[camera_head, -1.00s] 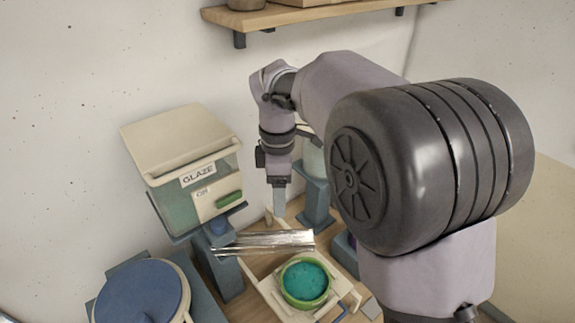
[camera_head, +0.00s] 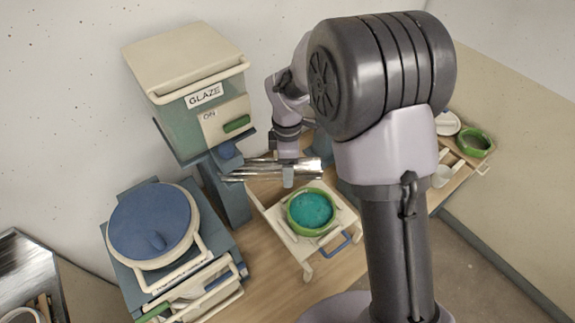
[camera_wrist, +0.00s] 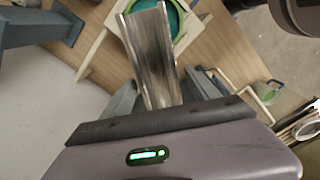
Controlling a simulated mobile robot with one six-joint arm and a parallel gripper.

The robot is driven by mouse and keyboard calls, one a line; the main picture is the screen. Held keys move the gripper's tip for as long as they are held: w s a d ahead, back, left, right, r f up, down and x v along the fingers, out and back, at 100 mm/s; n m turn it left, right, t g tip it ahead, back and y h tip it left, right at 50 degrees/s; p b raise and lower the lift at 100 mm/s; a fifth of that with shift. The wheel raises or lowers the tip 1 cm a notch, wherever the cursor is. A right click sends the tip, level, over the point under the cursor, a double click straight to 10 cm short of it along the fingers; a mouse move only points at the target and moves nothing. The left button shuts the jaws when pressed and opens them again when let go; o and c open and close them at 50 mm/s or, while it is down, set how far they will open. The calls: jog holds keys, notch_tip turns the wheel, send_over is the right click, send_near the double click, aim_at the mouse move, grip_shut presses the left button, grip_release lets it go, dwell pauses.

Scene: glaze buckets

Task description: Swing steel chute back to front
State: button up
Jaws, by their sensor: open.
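The steel chute (camera_head: 262,168) is a shiny trough that runs from under the GLAZE bin (camera_head: 200,85) to the right, toward the far side of the green bucket. In the wrist view the chute (camera_wrist: 152,52) lies between my gripper's two grey fingers, and its near end is hidden by the gripper body. My gripper (camera_head: 288,176) points down at the chute's right part, with its jaws open. In the wrist view my gripper (camera_wrist: 160,92) has a finger on each side of the chute. Contact cannot be told.
A green bucket of teal glaze (camera_head: 311,209) stands on a cream tray (camera_head: 300,245) in front of the chute. A blue-lidded container (camera_head: 152,222) stands at left. A blue post (camera_head: 226,190) holds the bin. A second green bowl (camera_head: 474,142) sits at far right.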

grip_shut()
jog(key=shift+s, duration=0.15)
jog(key=shift+s+a+m+b, duration=0.1)
jog(key=shift+s+m+b, duration=0.3)
jog(key=shift+s+m, duration=0.1)
jog(key=s+a+m+b, duration=0.5)
jog(key=s+a+m, duration=0.1)
jog(key=s+m, duration=0.4)
jog(key=shift+s+a, duration=0.25)
jog(key=shift+s, duration=0.15)
jog(key=shift+r, duration=0.1)
